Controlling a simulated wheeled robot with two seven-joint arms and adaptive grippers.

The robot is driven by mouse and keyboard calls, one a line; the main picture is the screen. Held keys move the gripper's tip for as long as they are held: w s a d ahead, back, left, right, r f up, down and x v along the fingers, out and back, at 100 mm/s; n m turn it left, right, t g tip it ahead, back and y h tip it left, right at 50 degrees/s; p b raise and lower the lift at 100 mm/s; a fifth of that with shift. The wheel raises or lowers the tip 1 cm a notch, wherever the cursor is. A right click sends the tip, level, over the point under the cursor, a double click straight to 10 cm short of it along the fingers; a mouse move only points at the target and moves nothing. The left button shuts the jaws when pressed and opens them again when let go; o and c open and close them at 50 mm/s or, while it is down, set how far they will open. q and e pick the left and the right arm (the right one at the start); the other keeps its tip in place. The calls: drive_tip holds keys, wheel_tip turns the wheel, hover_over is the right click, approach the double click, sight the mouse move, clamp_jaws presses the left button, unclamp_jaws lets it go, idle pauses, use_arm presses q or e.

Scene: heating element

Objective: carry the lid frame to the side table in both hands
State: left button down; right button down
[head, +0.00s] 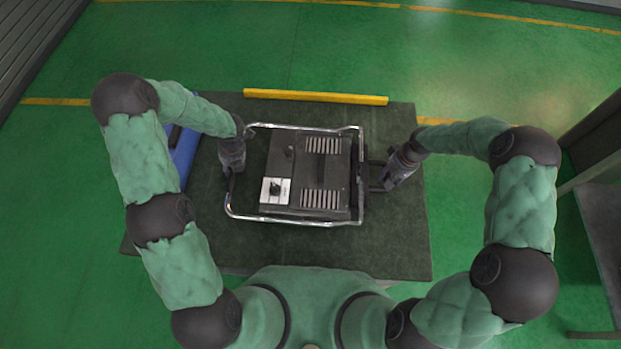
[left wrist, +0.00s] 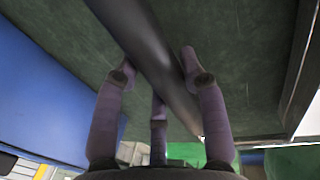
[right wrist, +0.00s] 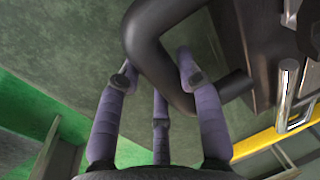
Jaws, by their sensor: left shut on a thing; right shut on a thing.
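The lid frame, a chrome tube frame (head: 290,220) around a dark grey box (head: 300,165) with vent slots and a dial plate, is over the dark table (head: 400,240) in the head view. I cannot tell whether it rests on the table or hangs just above it. My left gripper (head: 231,174) is shut on its dark left bar, which runs between the fingers in the left wrist view (left wrist: 155,60). My right gripper (head: 383,184) is shut on the black right handle, whose bend shows between the fingers in the right wrist view (right wrist: 160,70).
A blue object (head: 183,150) lies at the table's left side. A yellow bar (head: 315,96) runs along its far edge. A grey table or bench (head: 602,225), perhaps the side table, stands at the right edge. Green floor between the two is open.

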use_arm(q)
drive_tip(key=shift+w+f, duration=0.1)
drive_tip(key=shift+f, duration=0.1)
use_arm(e)
drive_tip(key=shift+w+f, duration=0.1)
drive_tip(key=shift+f, duration=0.1)
use_arm(q)
drive_tip(key=c, duration=1.1)
unclamp_jaws()
drive_tip(key=shift+d+f+b, duration=0.1)
drive_tip(key=shift+f+b, duration=0.15)
drive_tip(key=shift+b, duration=0.1)
drive_tip(key=shift+c, duration=0.2)
use_arm(e)
drive_tip(key=c, duration=1.2)
unclamp_jaws()
drive_tip(key=shift+a+f, duration=0.1)
drive_tip(key=shift+f, duration=0.15)
drive_tip(key=shift+c, duration=0.2)
use_arm(q)
drive_tip(key=o, duration=0.4)
drive_tip(key=shift+r, duration=0.1)
use_arm(e)
drive_tip(key=o, duration=0.4)
drive_tip(key=shift+s+r, duration=0.1)
drive_tip(key=shift+s, duration=0.1)
use_arm(q)
drive_tip(key=shift+s, duration=0.2)
